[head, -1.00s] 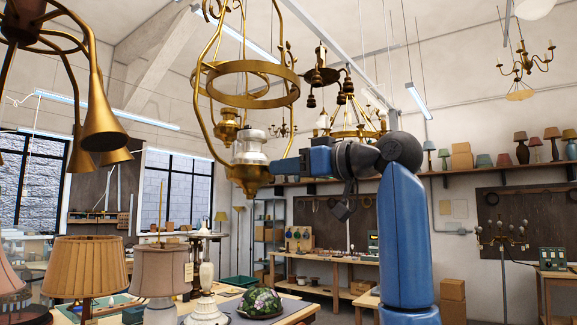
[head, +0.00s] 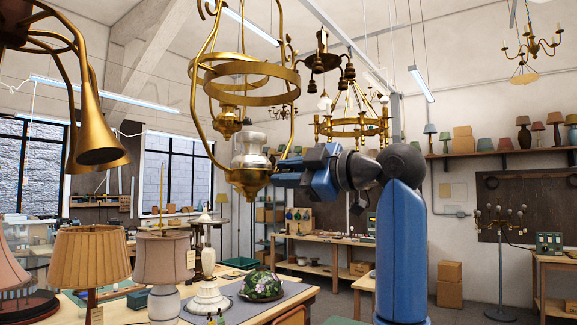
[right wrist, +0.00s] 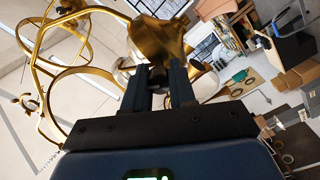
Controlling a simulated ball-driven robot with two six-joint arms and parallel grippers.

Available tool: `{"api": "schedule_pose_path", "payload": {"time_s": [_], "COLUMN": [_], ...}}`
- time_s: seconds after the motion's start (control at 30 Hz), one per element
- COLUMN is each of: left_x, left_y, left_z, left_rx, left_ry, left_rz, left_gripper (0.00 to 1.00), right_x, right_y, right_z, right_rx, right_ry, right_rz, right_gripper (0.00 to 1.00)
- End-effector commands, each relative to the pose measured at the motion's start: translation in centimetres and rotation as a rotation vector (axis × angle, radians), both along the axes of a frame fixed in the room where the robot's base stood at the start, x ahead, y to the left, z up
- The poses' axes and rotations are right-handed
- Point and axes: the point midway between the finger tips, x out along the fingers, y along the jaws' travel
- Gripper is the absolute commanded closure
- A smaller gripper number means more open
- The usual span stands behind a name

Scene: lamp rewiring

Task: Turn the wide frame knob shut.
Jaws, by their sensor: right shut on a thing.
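The wide frame (head: 244,84) is a hanging brass lamp frame with large rings, left of centre in the head view. Its curved brass parts also fill the upper left of the right wrist view (right wrist: 45,75). A clear glass and brass font (head: 247,166) sits at its bottom. My right gripper (head: 277,171) reaches in from the right beside the font's lower brass part. In the right wrist view its two fingers (right wrist: 158,80) are shut on a small dark piece, apparently the knob, just below the brass body (right wrist: 160,38). The fingers hide most of it. My left gripper is out of view.
Other hanging lamps are close by: a brass horn-shaped lamp (head: 98,145) at left and a ring chandelier (head: 352,127) behind. Shaded table lamps (head: 90,255) and a stained-glass shade (head: 262,285) stand on the bench below. Open air lies right of my arm.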

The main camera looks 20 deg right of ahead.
Motion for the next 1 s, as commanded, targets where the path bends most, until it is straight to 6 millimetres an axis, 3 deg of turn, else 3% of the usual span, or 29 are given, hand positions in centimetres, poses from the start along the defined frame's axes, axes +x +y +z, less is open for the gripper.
{"api": "schedule_pose_path", "payload": {"time_s": [0.5, 1.0], "left_x": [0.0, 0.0], "left_y": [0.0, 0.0], "left_z": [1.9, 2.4], "left_rx": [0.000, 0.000], "left_ry": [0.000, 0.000], "left_rz": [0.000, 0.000], "left_gripper": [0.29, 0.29], "right_x": [-0.1, 0.0], "right_y": [0.1, 0.1], "right_z": [0.0, -0.2], "right_rx": [-0.353, -0.493], "right_ry": [-0.276, -0.385], "right_rz": [-0.003, -0.004], "right_gripper": [1.00, 1.00]}}
